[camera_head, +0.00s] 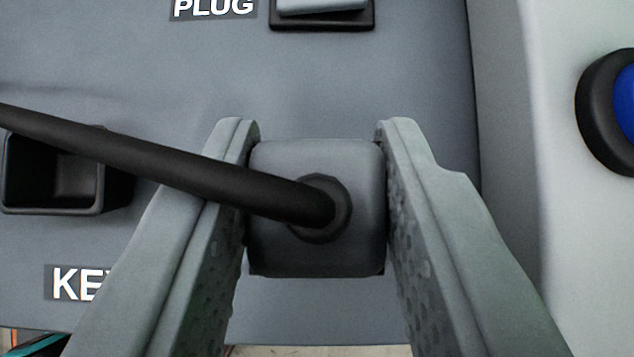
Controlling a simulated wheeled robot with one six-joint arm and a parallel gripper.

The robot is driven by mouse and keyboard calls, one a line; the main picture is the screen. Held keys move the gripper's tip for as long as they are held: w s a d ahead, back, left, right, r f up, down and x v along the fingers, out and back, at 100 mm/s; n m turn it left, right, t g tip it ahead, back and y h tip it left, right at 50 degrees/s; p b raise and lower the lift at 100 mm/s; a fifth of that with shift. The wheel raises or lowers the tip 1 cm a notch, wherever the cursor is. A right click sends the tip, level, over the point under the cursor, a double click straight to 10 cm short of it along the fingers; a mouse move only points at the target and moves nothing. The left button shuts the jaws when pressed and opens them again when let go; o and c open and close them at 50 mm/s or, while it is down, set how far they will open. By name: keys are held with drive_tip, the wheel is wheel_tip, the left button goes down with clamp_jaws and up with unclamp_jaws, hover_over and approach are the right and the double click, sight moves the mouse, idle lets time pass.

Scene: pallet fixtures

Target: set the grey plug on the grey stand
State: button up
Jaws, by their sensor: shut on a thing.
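The grey plug (280,258) is a rounded block with a thick black cable leaving its near face toward the upper left. My gripper (317,135) is shut on it, one finger on each side. The plug is over the grey panel, and I cannot tell whether it touches the surface. A grey block on a black base (322,14) is cut off at the top edge, right of the label "PLUG" (214,8); it may be the grey stand.
A black open socket box (52,180) is at the left, above a label starting "KE" (72,284). A blue button in a black ring (592,112) is on the pale panel at right. The grey panel between the plug and the top block is clear.

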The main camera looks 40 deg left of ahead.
drive_tip(key=shift+f, duration=0.25)
drive_tip(key=shift+f, duration=0.1)
drive_tip(key=o, duration=1)
drive_tip(key=shift+r, duration=0.2)
drive_tip(key=v, duration=1.2)
drive_tip(key=shift+a, duration=0.1)
